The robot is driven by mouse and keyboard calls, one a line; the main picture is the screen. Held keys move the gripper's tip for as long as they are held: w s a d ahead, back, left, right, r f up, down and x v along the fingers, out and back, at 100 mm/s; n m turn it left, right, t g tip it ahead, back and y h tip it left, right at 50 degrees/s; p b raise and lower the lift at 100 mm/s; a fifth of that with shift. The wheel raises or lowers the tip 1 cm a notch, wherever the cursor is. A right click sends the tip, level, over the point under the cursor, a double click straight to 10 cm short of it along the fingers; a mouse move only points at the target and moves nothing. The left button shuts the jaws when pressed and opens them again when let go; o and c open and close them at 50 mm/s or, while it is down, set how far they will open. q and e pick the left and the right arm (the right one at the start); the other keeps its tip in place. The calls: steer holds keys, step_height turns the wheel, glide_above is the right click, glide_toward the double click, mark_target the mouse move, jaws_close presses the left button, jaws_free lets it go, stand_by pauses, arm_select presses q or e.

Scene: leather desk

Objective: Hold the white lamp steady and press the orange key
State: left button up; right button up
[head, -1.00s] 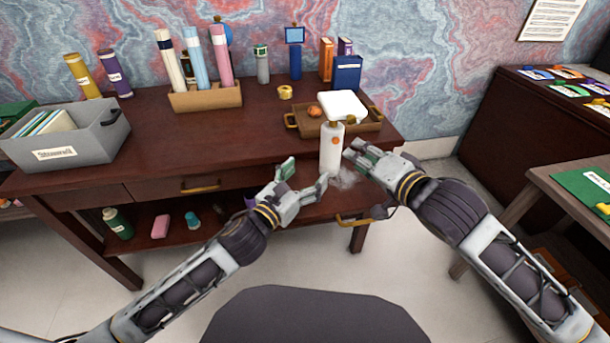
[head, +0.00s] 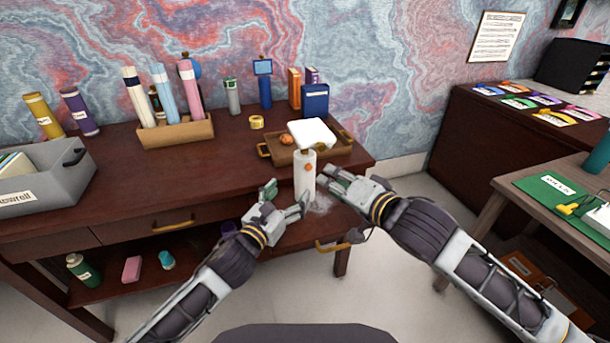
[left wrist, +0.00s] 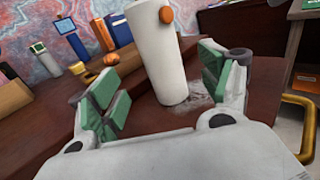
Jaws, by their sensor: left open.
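The white lamp (head: 305,180) stands upright at the front right of the dark red desk, with a flat white head on top. The orange key (head: 308,167) is a small round button on its post, and it also shows in the left wrist view (left wrist: 166,15). My left gripper (head: 286,198) is open at the lamp's front left. In the left wrist view the lamp post (left wrist: 160,60) appears between its green-padded fingers (left wrist: 158,90), with no clear contact. My right gripper (head: 330,178) is close to the lamp's right side; its finger opening is unclear.
A wooden tray (head: 340,158) with an orange item sits behind the lamp. A yellow tape roll (head: 256,122), a tube holder (head: 176,133) and a grey bin (head: 70,190) stand further left. A drawer handle (head: 174,226) juts from the desk front. The desk's middle is clear.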

mark_target(305, 174)
arm_select(q)
steer(key=shift+x, duration=5.05)
steer(key=c, duration=1.3)
steer(key=shift+c, duration=0.6)
arm_select(e)
jaws_close()
steer(key=shift+w+a, duration=0.1)
steer(key=shift+w, duration=0.05)
